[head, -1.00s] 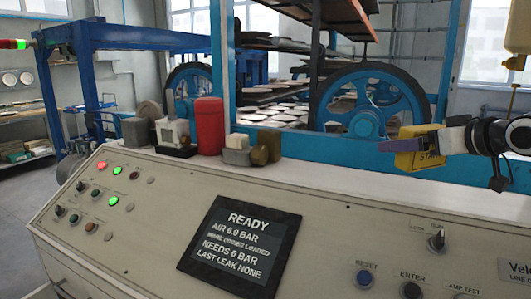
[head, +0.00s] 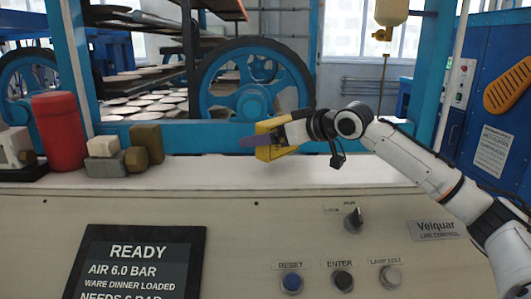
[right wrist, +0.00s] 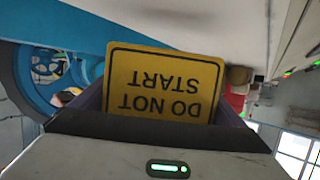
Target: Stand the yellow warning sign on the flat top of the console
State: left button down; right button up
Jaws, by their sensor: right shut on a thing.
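The yellow warning sign (head: 270,150) is held at the end of my right arm, just above the console's flat top in the head view. My right gripper (head: 262,142) is shut on it. In the right wrist view the sign (right wrist: 165,82) fills the middle, its "DO NOT START" lettering upside down, with its lower part between the fingers. The console's flat top (head: 210,170) is a pale ledge behind the sloped panel. Whether the sign touches the ledge cannot be told. My left gripper is not in view.
A red canister (head: 59,132), grey and olive blocks (head: 146,144) and a pale device (head: 16,150) stand at the ledge's left. The ledge between the blocks and the sign is clear. A blue wheel (head: 252,82) and blue frame stand behind. The panel carries a display (head: 140,262) and knobs.

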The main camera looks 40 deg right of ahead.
notch_tip(320, 180, down, 4)
jog(key=shift+r, duration=0.15)
jog(key=o, duration=0.9)
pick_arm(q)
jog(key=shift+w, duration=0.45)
